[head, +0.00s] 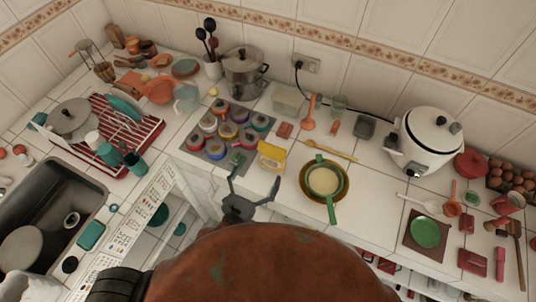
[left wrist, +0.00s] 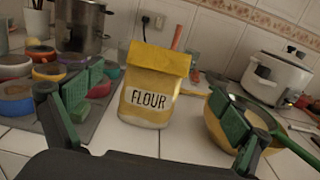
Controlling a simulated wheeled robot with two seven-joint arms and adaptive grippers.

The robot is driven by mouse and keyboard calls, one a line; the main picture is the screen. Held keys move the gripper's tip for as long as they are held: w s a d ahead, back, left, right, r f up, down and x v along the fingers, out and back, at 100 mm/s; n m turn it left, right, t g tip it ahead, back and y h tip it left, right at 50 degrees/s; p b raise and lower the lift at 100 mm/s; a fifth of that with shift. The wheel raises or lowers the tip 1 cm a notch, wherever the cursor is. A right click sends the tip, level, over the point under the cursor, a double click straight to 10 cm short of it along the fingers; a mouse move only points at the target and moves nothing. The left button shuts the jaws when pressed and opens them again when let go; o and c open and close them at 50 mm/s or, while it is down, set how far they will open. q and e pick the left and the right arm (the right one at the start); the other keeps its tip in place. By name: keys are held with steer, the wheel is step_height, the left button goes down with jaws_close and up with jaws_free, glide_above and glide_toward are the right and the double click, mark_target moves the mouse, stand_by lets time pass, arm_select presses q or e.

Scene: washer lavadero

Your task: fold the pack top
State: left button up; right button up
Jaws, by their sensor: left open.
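The pack is a yellow flour bag (head: 271,157) standing upright on the white tiled counter in the head view. In the left wrist view the flour pack (left wrist: 148,100) faces me with its FLOUR label, and its yellow top flap (left wrist: 158,60) lies across the upper part, overhanging the front. My left gripper (head: 253,183) is open and empty, just in front of the pack. In the left wrist view its two green-padded fingers (left wrist: 160,108) stand wide apart on either side of the pack, not touching it. My right gripper is not in view.
Several lidded bowls (head: 228,132) stand on a grey mat left of the pack. A yellow pan with a green-handled strainer (head: 325,182) sits close on the right. A steel pot (head: 244,72) and a white rice cooker (head: 425,140) stand behind. The sink (head: 45,205) is at left.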

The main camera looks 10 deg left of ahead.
mark_target(270, 153)
arm_select(q)
steer(key=p+x, duration=0.1)
steer(key=x, duration=0.5)
steer(key=shift+w, duration=0.15)
steer(key=shift+w+d, duration=0.2)
steer(key=shift+w, duration=0.3)
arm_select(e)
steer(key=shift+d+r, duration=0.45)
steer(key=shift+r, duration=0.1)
arm_select(q)
steer(key=shift+c, duration=0.6)
steer(key=c, duration=1)
steer(key=shift+f+b, duration=0.2)
steer(key=shift+b, duration=0.35)
steer(key=shift+c, duration=0.2)
steer(key=t+b, duration=0.1)
steer(key=b, duration=0.5)
steer(key=f+t+h+b, duration=0.1)
steer(key=t+b, duration=0.1)
steer(key=b, duration=0.5)
steer(key=shift+w+d+f+t, duration=0.1)
steer(key=shift+w+t, duration=0.2)
steer(key=shift+w, duration=0.1)
steer(key=shift+b, duration=0.7)
steer(key=shift+r, duration=0.25)
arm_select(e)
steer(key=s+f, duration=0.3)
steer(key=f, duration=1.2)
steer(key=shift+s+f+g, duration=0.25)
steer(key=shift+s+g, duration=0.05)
